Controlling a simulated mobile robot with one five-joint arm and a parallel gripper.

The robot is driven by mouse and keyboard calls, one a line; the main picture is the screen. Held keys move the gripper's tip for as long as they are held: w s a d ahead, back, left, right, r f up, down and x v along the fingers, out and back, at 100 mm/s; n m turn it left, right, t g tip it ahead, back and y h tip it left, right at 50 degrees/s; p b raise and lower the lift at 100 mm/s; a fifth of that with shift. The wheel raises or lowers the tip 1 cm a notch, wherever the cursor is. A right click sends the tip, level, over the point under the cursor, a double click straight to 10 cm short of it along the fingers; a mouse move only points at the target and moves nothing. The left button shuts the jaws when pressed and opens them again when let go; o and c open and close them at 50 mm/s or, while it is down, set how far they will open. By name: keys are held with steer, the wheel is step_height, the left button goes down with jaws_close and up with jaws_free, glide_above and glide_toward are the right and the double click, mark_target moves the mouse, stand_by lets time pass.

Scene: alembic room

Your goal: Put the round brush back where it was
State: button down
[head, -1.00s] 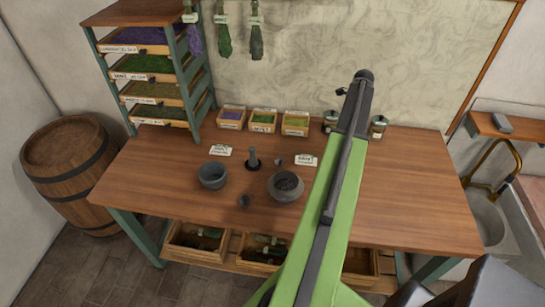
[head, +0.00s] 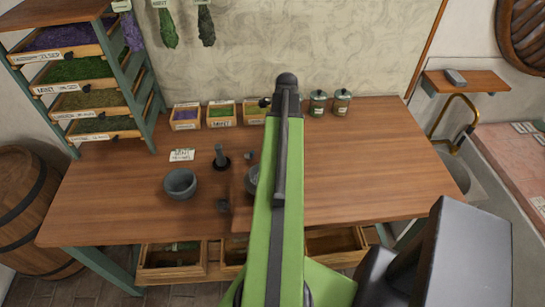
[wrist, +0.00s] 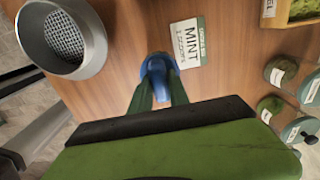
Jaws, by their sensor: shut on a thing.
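My gripper (wrist: 160,92) shows in the wrist view, above the brown worktable (head: 360,190). Its two green fingers are shut on a blue, rounded thing (wrist: 161,66). Only its outer part shows, so I cannot tell from its shape whether it is the round brush. In the head view my green arm reaches over the table and hides the gripper and the held thing. No other round brush is clear to me.
A grey vessel with mesh-like contents (wrist: 65,42) and a mint card (wrist: 177,45) lie close by in the wrist view. A grey bowl (head: 180,184), small labelled boxes (head: 186,117) and two jars (head: 317,103) stand on the table. Its right part is clear.

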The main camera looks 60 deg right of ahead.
steer(key=shift+w+a+f+b, duration=0.45)
steer(key=shift+w+a+f, duration=0.55)
steer(key=shift+a, duration=0.2)
step_height(320, 180, down, 4)
steer(key=b, duration=0.4)
steer(key=shift+f, duration=0.15)
steer(key=shift+r, duration=0.3)
steer(key=shift+f, duration=0.25)
steer(key=c, duration=1.3)
jaws_free()
steer(key=shift+o, duration=0.2)
steer(key=shift+r, duration=0.15)
step_height(320, 180, up, 12)
steer(key=p, duration=1.2)
steer(key=shift+r, duration=0.2)
